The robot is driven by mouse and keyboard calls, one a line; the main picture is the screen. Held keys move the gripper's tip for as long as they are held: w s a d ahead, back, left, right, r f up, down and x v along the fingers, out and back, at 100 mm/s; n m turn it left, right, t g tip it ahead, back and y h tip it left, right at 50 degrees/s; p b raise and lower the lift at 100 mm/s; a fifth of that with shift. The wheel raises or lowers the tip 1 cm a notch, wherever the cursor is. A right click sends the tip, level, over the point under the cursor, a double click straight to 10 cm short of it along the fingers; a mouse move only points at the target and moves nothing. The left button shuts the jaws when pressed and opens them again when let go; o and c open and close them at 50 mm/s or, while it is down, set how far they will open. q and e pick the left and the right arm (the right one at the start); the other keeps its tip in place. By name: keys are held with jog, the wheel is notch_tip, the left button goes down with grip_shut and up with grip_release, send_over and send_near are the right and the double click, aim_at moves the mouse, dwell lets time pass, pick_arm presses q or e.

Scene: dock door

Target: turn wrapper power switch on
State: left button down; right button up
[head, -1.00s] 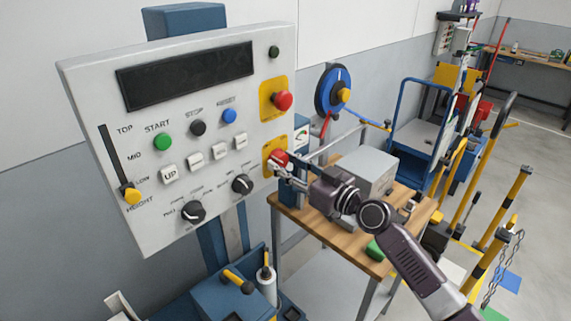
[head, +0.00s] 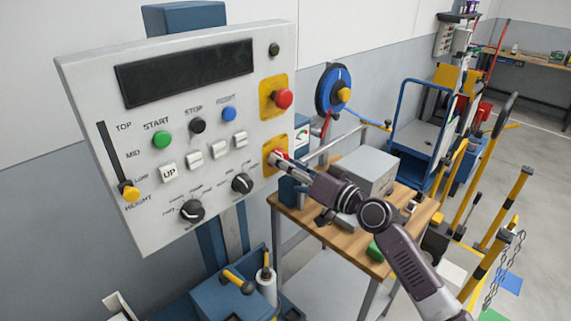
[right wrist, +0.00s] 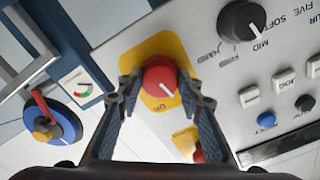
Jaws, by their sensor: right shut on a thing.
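The wrapper power switch is a red rotary knob (right wrist: 160,78) with a white pointer line, on a yellow plate (right wrist: 147,52) at the panel's lower right in the head view. There the plate (head: 270,147) shows, and the knob is largely hidden by my right gripper (head: 279,160). In the right wrist view the fingers of my right gripper (right wrist: 160,88) stand on either side of the knob, shut on it. The pale control panel (head: 92,88) carries the switch. My left gripper is not in view.
A red emergency button (head: 283,98) sits above the switch on its own yellow plate. A black dial (head: 242,184) is to the left. A wooden bench (head: 365,260) with a grey box (head: 370,172) stands behind my right arm.

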jog(key=shift+m+p, duration=1.65)
jog(key=shift+m, duration=4.05)
jog(key=o, duration=1.2)
jog(key=shift+c, duration=0.2)
